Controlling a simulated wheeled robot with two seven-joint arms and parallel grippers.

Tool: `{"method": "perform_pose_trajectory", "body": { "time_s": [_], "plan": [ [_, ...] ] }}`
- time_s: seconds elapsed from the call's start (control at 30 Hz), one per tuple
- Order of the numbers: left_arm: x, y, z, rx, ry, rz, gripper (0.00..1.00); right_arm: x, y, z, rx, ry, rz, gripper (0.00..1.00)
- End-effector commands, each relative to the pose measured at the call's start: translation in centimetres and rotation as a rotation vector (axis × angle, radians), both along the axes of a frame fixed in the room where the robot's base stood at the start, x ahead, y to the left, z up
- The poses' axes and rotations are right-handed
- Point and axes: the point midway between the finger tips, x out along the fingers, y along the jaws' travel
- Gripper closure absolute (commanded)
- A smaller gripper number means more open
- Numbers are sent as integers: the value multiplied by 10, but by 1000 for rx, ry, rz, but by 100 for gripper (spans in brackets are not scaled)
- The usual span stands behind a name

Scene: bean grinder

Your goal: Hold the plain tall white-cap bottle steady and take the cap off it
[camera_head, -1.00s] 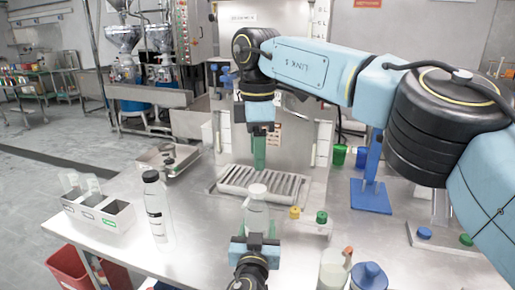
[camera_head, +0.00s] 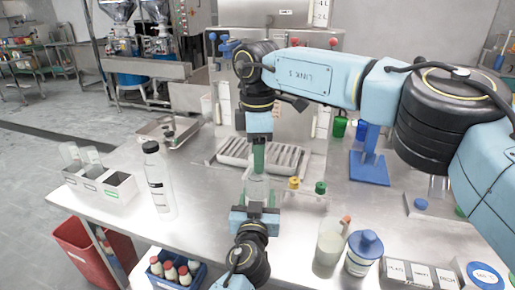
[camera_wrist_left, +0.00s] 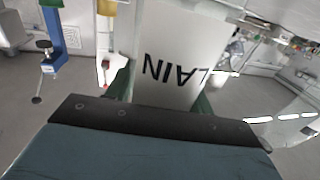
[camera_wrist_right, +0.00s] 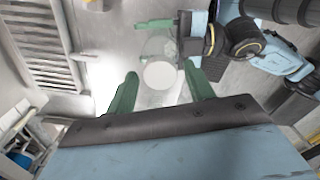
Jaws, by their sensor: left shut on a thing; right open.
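The plain bottle (camera_head: 257,188) stands upright near the middle of the metal counter. Its label, upside down and partly cut off, shows in the left wrist view (camera_wrist_left: 172,60). My left gripper (camera_head: 256,207) is shut on the bottle's body from the near side. My right gripper (camera_head: 258,165) points down over the top of the bottle, its green fingers open. In the right wrist view the round white cap (camera_wrist_right: 160,75) sits between the two fingertips, with a gap on each side. In the head view the right fingers hide the cap.
A slatted tray (camera_head: 232,155) lies just behind the bottle. Small yellow-capped (camera_head: 293,184) and green-capped (camera_head: 320,188) containers stand close on the right. A black-capped bottle (camera_head: 158,185) stands left.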

Motion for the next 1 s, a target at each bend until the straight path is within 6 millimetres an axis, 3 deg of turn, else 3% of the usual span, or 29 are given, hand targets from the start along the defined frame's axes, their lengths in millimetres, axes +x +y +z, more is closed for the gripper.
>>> {"method": "perform_pose_trajectory", "body": {
  "time_s": [0.03, 0.37, 0.57, 1.0],
  "plan": [
    [0, 0, 0, 0, 1, 0, 100, 0, 0, 0, 0, 0, 0, 51],
    [0, 0, 0, 0, 1, 0, 100, 0, 0, 0, 0, 0, 1, 93],
    [0, 0, 0, 0, 1, 0, 100, 0, 0, 0, 1, 0, 77, 93],
    [0, 0, 0, 1, 1, 0, 100, 0, 0, 1, 2, 1, 898, 93]
  ]
}}
